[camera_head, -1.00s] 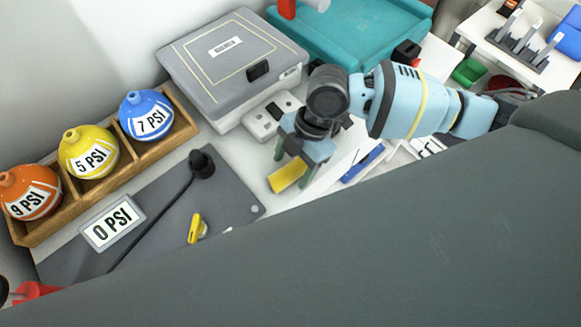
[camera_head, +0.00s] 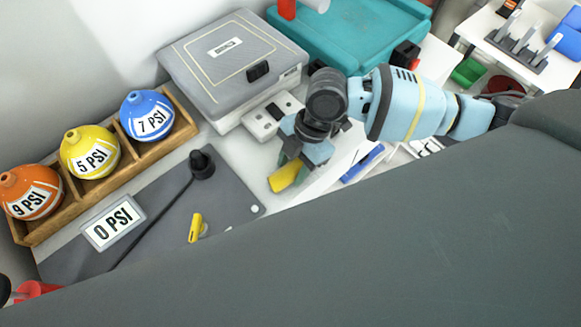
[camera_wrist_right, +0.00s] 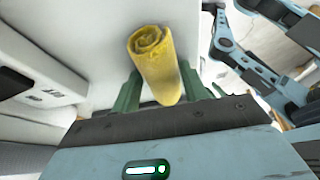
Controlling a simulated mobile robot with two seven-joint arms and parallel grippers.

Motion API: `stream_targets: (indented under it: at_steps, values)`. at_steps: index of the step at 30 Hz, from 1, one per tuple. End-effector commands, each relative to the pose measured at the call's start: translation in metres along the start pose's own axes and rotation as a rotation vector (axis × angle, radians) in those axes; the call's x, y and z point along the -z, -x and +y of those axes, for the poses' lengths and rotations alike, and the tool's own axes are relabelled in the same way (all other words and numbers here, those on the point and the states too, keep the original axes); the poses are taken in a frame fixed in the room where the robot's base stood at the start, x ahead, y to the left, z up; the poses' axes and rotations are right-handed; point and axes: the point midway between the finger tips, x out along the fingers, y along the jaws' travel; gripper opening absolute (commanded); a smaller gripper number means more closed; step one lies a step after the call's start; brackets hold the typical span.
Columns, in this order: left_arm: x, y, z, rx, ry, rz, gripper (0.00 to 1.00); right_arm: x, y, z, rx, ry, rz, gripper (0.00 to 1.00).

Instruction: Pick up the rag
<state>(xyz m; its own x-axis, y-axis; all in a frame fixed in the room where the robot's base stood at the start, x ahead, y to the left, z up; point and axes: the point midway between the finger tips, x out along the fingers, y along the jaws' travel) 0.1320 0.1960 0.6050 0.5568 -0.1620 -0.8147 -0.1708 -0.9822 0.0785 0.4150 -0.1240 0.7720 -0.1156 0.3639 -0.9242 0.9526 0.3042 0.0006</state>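The rag (camera_head: 286,176) is a rolled yellow cloth over the white worktop, right of the grey mat in the head view. My right gripper (camera_head: 292,168) is at the rag, coming down from above and behind. In the right wrist view the rag (camera_wrist_right: 156,65) stands out between the two green fingers of the gripper (camera_wrist_right: 162,92), one on each side and close against it. The gripper looks shut on the rag. Whether the rag touches the worktop cannot be told. My left gripper is not in view.
A grey case (camera_head: 232,62) and a teal tray (camera_head: 355,40) stand behind the gripper. A wooden rack (camera_head: 160,148) with labelled pressure balls is at left. The grey mat (camera_head: 225,195) holds a 0 PSI sign (camera_head: 112,222), a dark hose and a small yellow piece (camera_head: 195,228).

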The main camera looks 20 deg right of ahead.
Motion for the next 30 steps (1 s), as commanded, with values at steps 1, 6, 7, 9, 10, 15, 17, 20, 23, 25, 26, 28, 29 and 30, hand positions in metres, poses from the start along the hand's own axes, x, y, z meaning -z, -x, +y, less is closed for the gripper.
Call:
stream_targets:
  at_steps: [1, 6, 7, 9, 10, 15, 17, 20, 23, 25, 26, 28, 29, 30]
  values:
    - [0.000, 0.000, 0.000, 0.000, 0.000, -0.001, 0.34, 0.000, 0.000, 0.000, -0.001, 0.000, 0.000, 0.37]
    - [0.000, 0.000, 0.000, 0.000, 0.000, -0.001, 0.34, 0.000, 0.000, 0.000, 0.000, 0.001, 0.000, 0.18]
    - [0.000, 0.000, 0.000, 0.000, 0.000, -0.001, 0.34, 0.000, 0.000, 0.000, -0.001, 0.001, 0.000, 0.18]
    - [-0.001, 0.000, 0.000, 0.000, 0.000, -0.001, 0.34, 0.000, 0.000, 0.000, -0.001, 0.001, 0.000, 0.18]
    - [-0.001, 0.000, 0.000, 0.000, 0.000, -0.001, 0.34, 0.000, 0.000, 0.000, -0.001, 0.001, 0.000, 0.18]
    - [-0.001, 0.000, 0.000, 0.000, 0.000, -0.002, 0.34, 0.001, 0.001, 0.000, -0.001, 0.001, 0.000, 0.18]
    - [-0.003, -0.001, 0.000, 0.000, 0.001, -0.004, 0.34, 0.001, 0.002, 0.000, -0.001, 0.001, 0.000, 0.18]
    - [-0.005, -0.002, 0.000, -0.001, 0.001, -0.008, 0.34, 0.002, 0.005, 0.000, -0.001, 0.002, 0.001, 0.18]
    - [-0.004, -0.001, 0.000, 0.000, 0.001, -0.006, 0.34, 0.007, 0.017, 0.001, -0.002, 0.003, 0.001, 0.18]
    - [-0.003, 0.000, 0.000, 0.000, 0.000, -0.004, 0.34, 0.012, 0.027, 0.001, -0.004, 0.002, 0.001, 0.18]
    - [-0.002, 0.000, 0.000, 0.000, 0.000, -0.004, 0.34, 0.013, 0.032, 0.001, -0.004, 0.002, 0.001, 0.18]
    - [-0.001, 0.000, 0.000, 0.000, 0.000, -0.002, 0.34, 0.019, 0.038, -0.004, 0.001, 0.004, 0.002, 0.18]
    - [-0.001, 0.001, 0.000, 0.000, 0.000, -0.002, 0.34, 0.021, 0.036, -0.011, 0.003, 0.003, 0.002, 0.18]
    - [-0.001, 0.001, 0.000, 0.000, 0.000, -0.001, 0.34, 0.025, 0.035, -0.018, 0.003, 0.004, 0.002, 0.18]
